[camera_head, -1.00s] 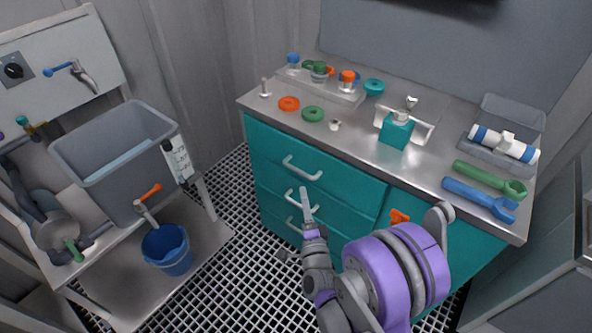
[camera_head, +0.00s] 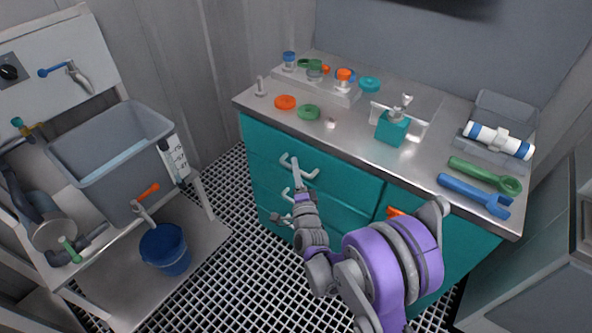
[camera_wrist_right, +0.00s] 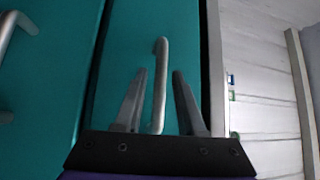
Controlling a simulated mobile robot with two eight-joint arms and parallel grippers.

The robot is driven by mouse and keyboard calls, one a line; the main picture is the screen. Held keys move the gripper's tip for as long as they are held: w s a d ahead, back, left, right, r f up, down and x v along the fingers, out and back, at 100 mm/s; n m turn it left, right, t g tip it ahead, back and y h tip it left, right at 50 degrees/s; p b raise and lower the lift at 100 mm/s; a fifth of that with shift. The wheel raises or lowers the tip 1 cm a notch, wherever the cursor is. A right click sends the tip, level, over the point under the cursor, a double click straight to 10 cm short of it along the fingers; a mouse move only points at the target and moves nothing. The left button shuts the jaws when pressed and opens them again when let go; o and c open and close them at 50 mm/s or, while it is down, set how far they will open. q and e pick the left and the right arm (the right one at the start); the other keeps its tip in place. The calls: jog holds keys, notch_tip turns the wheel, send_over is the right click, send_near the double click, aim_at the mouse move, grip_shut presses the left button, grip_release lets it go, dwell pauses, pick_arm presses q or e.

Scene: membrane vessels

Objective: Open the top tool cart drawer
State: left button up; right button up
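The teal tool cart (camera_head: 350,185) has a top drawer (camera_head: 262,142) with a pale bar handle (camera_head: 300,170); the drawer looks closed. In the right wrist view the top drawer handle (camera_wrist_right: 161,85) stands between the two fingers of my right gripper (camera_wrist_right: 157,90). The fingers are apart, with a gap on each side of the handle. In the head view my right gripper (camera_head: 294,172) is at the top handle, seen edge-on. Lower drawer handles show below, partly covered by my arm. My left gripper is not in view.
The cart top holds a blue wrench (camera_head: 475,195), a green wrench (camera_head: 485,174), coloured rings and a teal block (camera_head: 392,127). A grey sink (camera_head: 112,155) and blue bucket (camera_head: 166,249) stand left. Grated floor between them is clear.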

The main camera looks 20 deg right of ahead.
grip_shut()
dwell(1.2)
